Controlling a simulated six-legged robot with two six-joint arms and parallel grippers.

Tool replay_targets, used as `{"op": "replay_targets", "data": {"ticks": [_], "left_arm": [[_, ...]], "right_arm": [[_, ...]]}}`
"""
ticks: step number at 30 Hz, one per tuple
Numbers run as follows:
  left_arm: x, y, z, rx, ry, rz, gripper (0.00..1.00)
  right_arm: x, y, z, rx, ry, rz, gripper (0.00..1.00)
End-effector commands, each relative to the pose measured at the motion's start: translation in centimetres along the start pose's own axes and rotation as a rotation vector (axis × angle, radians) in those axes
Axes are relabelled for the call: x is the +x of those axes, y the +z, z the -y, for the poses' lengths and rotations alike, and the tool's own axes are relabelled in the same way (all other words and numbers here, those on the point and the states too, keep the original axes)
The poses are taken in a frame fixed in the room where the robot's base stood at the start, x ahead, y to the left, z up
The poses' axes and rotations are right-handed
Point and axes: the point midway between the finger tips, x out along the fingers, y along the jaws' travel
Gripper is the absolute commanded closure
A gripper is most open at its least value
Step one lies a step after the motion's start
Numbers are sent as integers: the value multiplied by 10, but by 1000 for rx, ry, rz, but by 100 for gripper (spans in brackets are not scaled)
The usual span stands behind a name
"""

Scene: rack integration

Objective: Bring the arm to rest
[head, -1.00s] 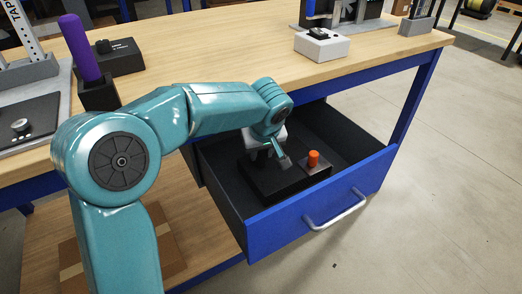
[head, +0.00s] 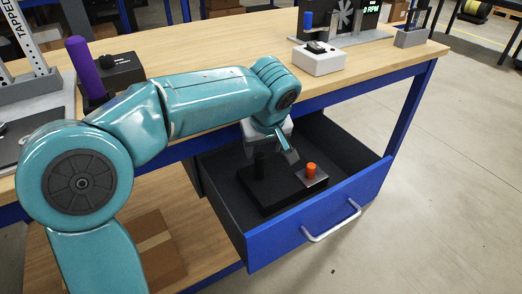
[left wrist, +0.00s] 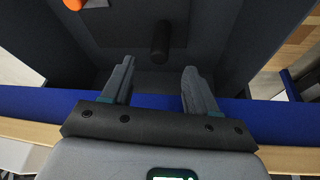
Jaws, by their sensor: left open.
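My left arm reaches in from the left in the head view, and its gripper (head: 272,152) hangs over the open drawer (head: 270,237), pointing down. In the left wrist view the two fingers of the gripper (left wrist: 158,90) stand wide apart with nothing between them. Inside the drawer lies a black block (head: 272,190) with an upright black peg (head: 260,165). The peg also shows in the left wrist view (left wrist: 160,42), beyond the fingertips and apart from them. My right gripper is in neither view.
An orange knob (head: 311,169) stands on a small plate at the block's right end. The blue drawer front has a silver handle (head: 332,222). Above are the wooden bench top (head: 205,45), a white box with a black top (head: 319,60) and a purple cylinder (head: 84,66).

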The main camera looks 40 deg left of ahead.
Motion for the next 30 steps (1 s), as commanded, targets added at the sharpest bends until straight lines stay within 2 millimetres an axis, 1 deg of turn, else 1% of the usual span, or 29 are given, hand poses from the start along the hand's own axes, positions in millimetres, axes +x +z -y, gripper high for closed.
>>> {"op": "replay_targets", "data": {"ticks": [1,3,6,30], "left_arm": [[-10,-1,0,0,1,-1,41],[-18,0,-1,1,1,0,41],[-24,0,0,0,0,0,41],[-25,1,2,0,-1,0,41]], "right_arm": [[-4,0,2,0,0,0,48],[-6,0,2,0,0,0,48],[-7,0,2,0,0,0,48],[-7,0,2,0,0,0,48]]}}
